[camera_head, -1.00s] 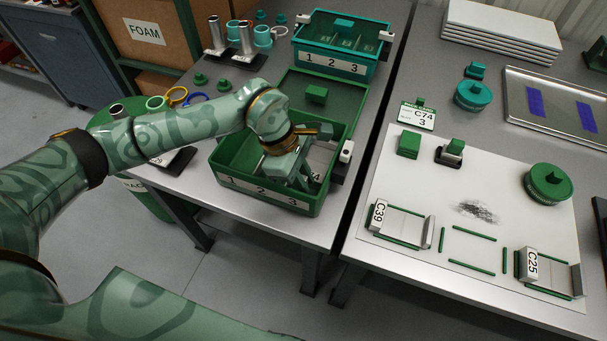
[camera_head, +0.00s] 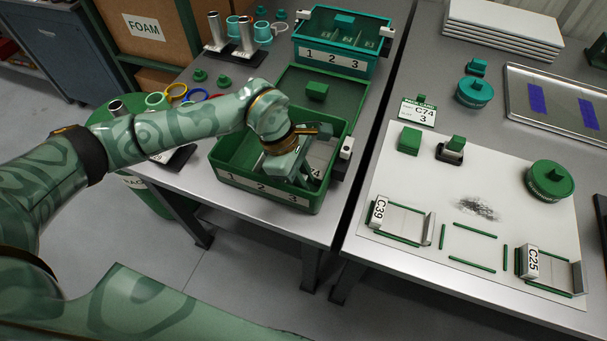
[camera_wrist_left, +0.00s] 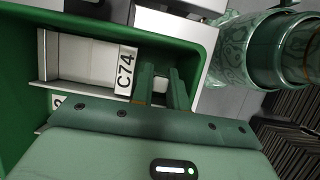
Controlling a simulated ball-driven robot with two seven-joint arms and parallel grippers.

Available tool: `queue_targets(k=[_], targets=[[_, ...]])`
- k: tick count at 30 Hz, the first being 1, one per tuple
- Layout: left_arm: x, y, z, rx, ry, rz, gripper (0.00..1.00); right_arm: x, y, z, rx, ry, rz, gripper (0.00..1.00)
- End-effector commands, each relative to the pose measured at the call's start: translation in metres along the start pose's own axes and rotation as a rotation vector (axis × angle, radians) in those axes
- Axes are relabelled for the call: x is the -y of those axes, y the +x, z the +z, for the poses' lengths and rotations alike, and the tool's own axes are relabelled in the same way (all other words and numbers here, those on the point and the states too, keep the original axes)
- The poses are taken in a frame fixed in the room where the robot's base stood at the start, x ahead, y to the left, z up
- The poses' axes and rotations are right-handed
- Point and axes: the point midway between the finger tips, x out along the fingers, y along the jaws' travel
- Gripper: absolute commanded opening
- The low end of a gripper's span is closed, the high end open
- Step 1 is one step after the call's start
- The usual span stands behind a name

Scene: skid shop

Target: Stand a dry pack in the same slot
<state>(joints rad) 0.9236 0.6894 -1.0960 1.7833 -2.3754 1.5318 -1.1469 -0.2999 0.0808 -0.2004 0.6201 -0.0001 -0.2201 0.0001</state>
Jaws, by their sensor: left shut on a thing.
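My left gripper (camera_head: 299,180) points down into the green bin (camera_head: 262,193) whose front wall is numbered 1, 2, 3. It is at the right end, around slot 3. In the left wrist view its two green fingers (camera_wrist_left: 161,88) are close together, beside the white C74 label block of a grey-white tray (camera_wrist_left: 82,58) lying in the bin. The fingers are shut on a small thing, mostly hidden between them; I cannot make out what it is. No dry pack can be clearly told in the bin. My right gripper is not in view.
A teal bin (camera_head: 341,58), also numbered 1, 2, 3, stands behind. On the right table, a white mat (camera_head: 470,180) bears the C39 tray (camera_head: 405,221), the C25 tray (camera_head: 550,271) and green blocks. A C74 3 card (camera_head: 419,111) stands at its back edge.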

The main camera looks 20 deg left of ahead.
Motion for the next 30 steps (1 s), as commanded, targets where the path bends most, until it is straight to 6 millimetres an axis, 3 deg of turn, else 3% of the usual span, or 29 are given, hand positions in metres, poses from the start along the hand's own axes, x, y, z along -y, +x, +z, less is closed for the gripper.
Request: queue_targets(k=[30], targets=[[0.000,0.012,-0.005,-0.001,0.000,-0.001,0.00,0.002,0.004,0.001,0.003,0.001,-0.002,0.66]])
